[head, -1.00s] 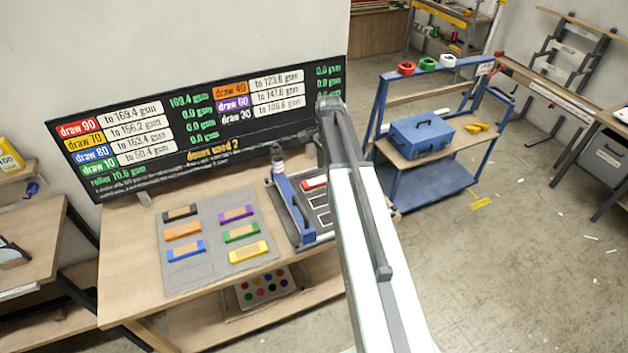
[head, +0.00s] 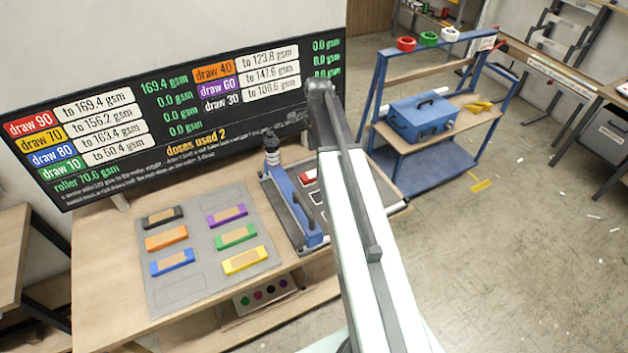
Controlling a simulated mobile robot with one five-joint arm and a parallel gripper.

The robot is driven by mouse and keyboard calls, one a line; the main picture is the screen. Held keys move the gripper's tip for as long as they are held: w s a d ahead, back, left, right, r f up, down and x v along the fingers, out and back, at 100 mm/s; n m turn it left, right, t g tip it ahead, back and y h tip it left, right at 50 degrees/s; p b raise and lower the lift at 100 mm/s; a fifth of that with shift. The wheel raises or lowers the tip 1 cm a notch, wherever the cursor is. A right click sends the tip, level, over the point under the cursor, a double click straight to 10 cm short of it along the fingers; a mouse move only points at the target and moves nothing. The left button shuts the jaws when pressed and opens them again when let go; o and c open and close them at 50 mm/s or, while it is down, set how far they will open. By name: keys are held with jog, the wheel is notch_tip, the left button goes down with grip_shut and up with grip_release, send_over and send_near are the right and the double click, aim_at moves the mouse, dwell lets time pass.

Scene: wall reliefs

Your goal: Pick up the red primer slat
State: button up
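The red primer slat (head: 309,175) lies at the top of the dark board (head: 282,212) beside the blue roller frame on the wooden bench. Only its left part shows; my arm crosses in front of the rest. My arm reaches up the middle of the picture and bends at a dark joint above the board. My gripper is hidden behind the arm, so I cannot see its fingers.
A grey mat (head: 180,291) on the bench (head: 108,257) holds several coloured slats. The blue roller frame (head: 297,203) stands left of the red slat. A display board (head: 110,188) stands behind. A blue cart (head: 420,175) is at the right, with open floor beside it.

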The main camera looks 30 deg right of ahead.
jog(key=shift+d+f+b, duration=0.15)
jog(key=shift+f+b, duration=4.2)
jog(key=shift+f, duration=0.45)
jog(key=shift+r, duration=0.2)
grip_shut()
